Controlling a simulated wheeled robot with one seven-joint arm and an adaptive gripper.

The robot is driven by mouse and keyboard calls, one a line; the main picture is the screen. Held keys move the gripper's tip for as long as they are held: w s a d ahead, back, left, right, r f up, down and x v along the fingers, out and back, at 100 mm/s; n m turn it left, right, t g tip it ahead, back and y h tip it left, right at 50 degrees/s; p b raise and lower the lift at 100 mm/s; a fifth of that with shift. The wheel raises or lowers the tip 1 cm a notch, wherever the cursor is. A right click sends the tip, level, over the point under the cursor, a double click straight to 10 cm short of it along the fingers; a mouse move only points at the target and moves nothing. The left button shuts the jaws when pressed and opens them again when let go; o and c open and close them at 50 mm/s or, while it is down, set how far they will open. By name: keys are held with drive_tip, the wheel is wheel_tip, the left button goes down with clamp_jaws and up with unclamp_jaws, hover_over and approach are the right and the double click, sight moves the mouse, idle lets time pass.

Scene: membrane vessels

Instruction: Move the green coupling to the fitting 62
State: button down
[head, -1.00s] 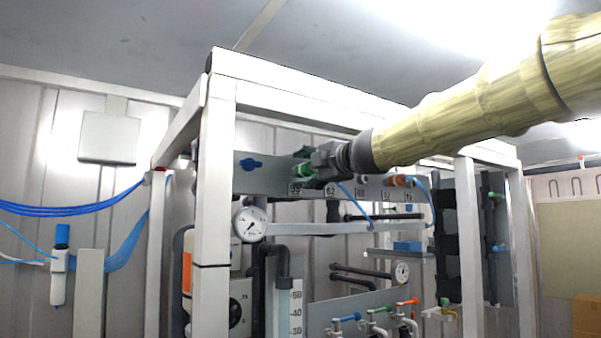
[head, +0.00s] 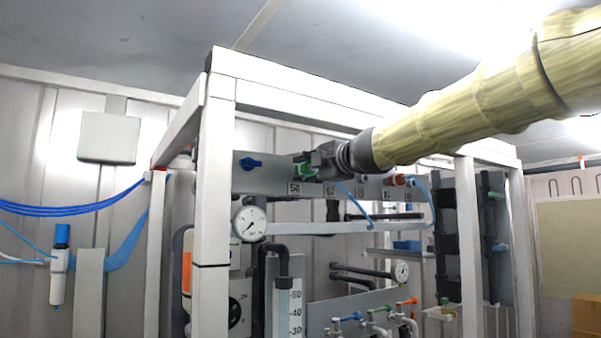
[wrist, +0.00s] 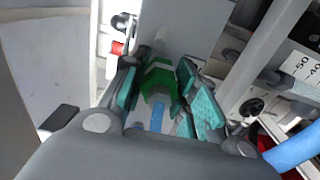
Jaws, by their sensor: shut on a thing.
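The green coupling (wrist: 160,80) is between the teal-padded fingers of my gripper (wrist: 165,92) in the wrist view, with a blue piece below it. In the head view my gripper (head: 312,163) is in front of the grey panel (head: 268,182), and the green coupling (head: 303,169) shows at its left end, above the label 56. The label 62 (head: 331,190) is just to the right, below my gripper. The fitting 62 itself is hidden behind my gripper. I cannot tell whether the coupling touches the panel.
A blue hose (head: 358,205) hangs below my gripper. A white frame post (head: 214,200) stands at left. A pressure gauge (head: 250,223) is below the panel.

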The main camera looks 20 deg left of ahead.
drive_tip(key=shift+s+d+f, duration=0.1)
drive_tip(key=shift+v, duration=0.8)
drive_tip(key=shift+b, duration=0.3)
drive_tip(key=shift+s+d, duration=0.45)
drive_tip(key=shift+d, duration=0.1)
drive_tip(key=shift+s+d, duration=0.1)
drive_tip(key=shift+b+v, duration=0.35)
drive_tip(key=shift+v, duration=0.9)
